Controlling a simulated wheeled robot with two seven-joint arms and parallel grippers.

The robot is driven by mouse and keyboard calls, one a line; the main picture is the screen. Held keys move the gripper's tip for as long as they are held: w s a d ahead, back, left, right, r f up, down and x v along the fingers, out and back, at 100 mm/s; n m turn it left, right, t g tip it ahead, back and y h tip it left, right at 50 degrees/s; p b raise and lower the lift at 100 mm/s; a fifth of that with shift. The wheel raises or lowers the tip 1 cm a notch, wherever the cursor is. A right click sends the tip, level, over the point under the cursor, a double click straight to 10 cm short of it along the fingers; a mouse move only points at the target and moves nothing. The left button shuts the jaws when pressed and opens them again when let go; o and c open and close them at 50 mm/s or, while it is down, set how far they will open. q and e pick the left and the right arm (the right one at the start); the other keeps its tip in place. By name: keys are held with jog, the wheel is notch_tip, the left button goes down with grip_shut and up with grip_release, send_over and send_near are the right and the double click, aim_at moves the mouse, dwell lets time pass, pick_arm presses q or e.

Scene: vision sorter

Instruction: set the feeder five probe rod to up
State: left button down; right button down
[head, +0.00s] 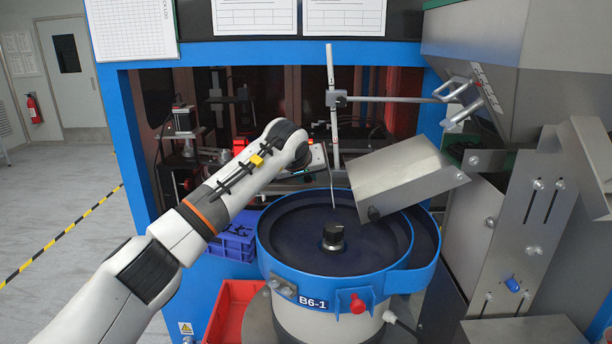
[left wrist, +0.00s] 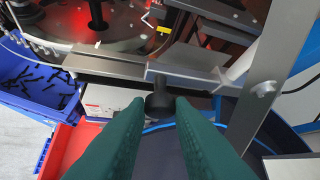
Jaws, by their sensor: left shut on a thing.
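The feeder bowl (head: 268,262) is blue with a dark inside and a label B6-1. A pale upright post (head: 334,120) rises behind it, with a clamp (head: 337,98) and a cross bar (head: 395,99). A thin probe rod (head: 332,185) slants down into the bowl area. My left gripper (head: 326,155) is beside the post, above the bowl's back rim, its fingers mostly hidden by the wrist. In the left wrist view its green fingers (left wrist: 158,106) are shut on a dark round knob (left wrist: 159,101). The knob's link to the rod is unclear. My right gripper is out of view.
A grey chute plate (head: 405,172) hangs over the bowl's right side. A blue crate (head: 230,244) and a red bin (head: 222,308) sit left of the feeder. Blue frame posts (head: 135,150) flank the cell.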

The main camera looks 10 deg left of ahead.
pick_arm(q)
notch_tip(320, 180, up, 14)
jog(key=a+p, duration=0.1)
jog(key=p, duration=0.7)
jog(key=shift+a, duration=0.15)
jog(key=shift+s, duration=0.1)
jog(key=c, duration=1.5)
grip_release()
jog(key=shift+o, duration=1.2)
jog(key=shift+s+f, duration=0.1)
jog(key=b+v, duration=0.5)
jog(key=v, duration=0.7)
